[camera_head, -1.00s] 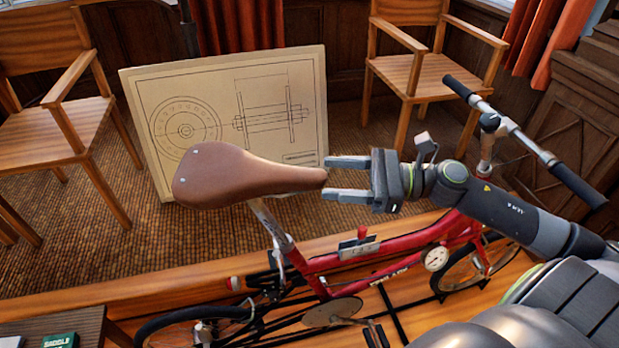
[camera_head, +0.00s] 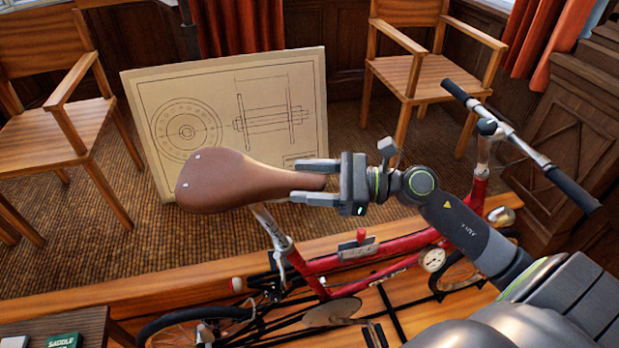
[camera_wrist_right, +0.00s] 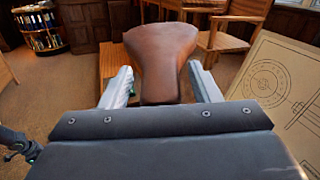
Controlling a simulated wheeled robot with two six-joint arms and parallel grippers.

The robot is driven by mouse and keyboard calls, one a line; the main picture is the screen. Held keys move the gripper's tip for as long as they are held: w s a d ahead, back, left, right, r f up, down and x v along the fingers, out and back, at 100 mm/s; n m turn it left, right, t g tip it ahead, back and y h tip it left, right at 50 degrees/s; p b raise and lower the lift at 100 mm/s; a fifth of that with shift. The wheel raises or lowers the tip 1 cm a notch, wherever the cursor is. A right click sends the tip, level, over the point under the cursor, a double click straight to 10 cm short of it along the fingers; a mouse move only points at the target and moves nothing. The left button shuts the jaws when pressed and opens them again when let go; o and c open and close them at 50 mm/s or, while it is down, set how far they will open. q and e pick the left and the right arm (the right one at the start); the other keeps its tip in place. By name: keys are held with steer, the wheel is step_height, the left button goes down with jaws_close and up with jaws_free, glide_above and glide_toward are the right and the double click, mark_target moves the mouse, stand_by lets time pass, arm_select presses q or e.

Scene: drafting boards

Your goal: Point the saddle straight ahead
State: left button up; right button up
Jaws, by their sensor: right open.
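The brown leather saddle (camera_head: 235,182) sits on its post on the red bicycle (camera_head: 400,243). Its nose points right in the head view, toward the handlebar end. Its line looks level there, while the frame rises toward the right. My right gripper (camera_head: 314,182) is open, with one finger on each side of the saddle's nose. In the right wrist view the saddle (camera_wrist_right: 160,55) reaches back between the two fingers (camera_wrist_right: 158,88), with a gap visible on each side. The very tip of the nose is hidden by the gripper body there. My left gripper is not in view.
The handlebar (camera_head: 520,145) stands to the right, beyond my right arm. A drawing board (camera_head: 140,110) leans behind the saddle. Wooden chairs (camera_head: 60,130) stand at the back. A small box (camera_head: 63,341) lies on a dark table at the lower left.

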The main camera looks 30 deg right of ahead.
steer(key=shift+c, duration=0.5)
jaws_close()
steer(key=shift+f, duration=0.1)
steer(key=w+n+g+b, duration=0.1)
steer(key=b, duration=0.3)
steer(key=w+d+g+y+b, duration=0.1)
steer(key=w+g+b, duration=0.1)
steer(key=b, duration=0.2)
steer(key=w+d+n+g+y+b, duration=0.1)
steer(key=g+b, duration=0.1)
steer(key=b, duration=0.1)
steer(key=shift+w+r+n+b, duration=0.2)
steer(key=shift+n+b, duration=0.1)
steer(key=shift+b, duration=0.1)
steer(key=shift+o, duration=0.5)
jaws_free()
